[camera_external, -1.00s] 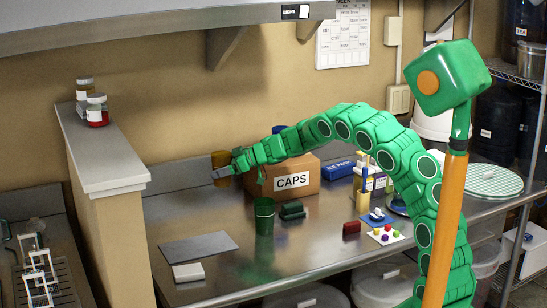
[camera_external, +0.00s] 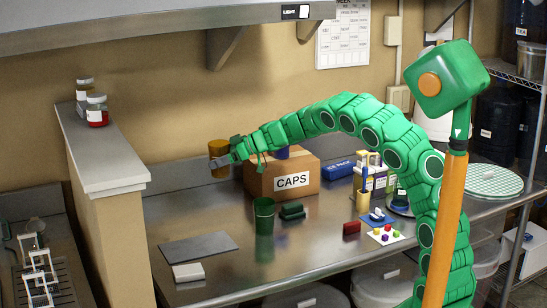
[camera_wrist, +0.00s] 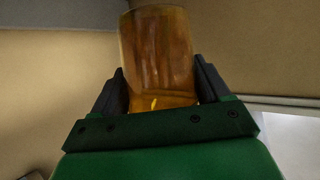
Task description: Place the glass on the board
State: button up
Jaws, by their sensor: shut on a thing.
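My gripper (camera_external: 228,160) is shut on an amber-brown glass (camera_external: 218,150) and holds it in the air above the back of the steel counter, left of the CAPS box. The glass also shows in the wrist view (camera_wrist: 157,55), between the two dark fingers (camera_wrist: 158,92). It looks roughly upright in the outside view. A flat dark grey board (camera_external: 199,247) lies bare at the counter's front left, well below and in front of the glass.
A white block (camera_external: 188,272) lies just in front of the board. A green cup (camera_external: 264,208) stands to the board's right. The cardboard CAPS box (camera_external: 283,179), a dark green block (camera_external: 292,210) and a dark red block (camera_external: 352,228) are further right. A ledge wall (camera_external: 120,230) bounds the left.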

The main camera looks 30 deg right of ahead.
jog(key=s+a+n+g+y, duration=0.1)
jog(key=s+a+n+g, duration=0.15)
jog(key=s, duration=0.95)
jog(key=s+a+n+g+y, duration=0.1)
jog(key=s+a, duration=0.2)
jog(key=s, duration=0.8)
send_over(197, 246)
jog(key=shift+m, duration=0.25)
jog(key=shift+f, duration=7.25)
jog(key=shift+w+f+t, duration=0.1)
jog(key=shift+f+t, duration=0.15)
jog(key=shift+f, duration=1.3)
jog(key=shift+f, duration=0.1)
jog(key=o, duration=1.2)
jog(key=shift+c, duration=0.2)
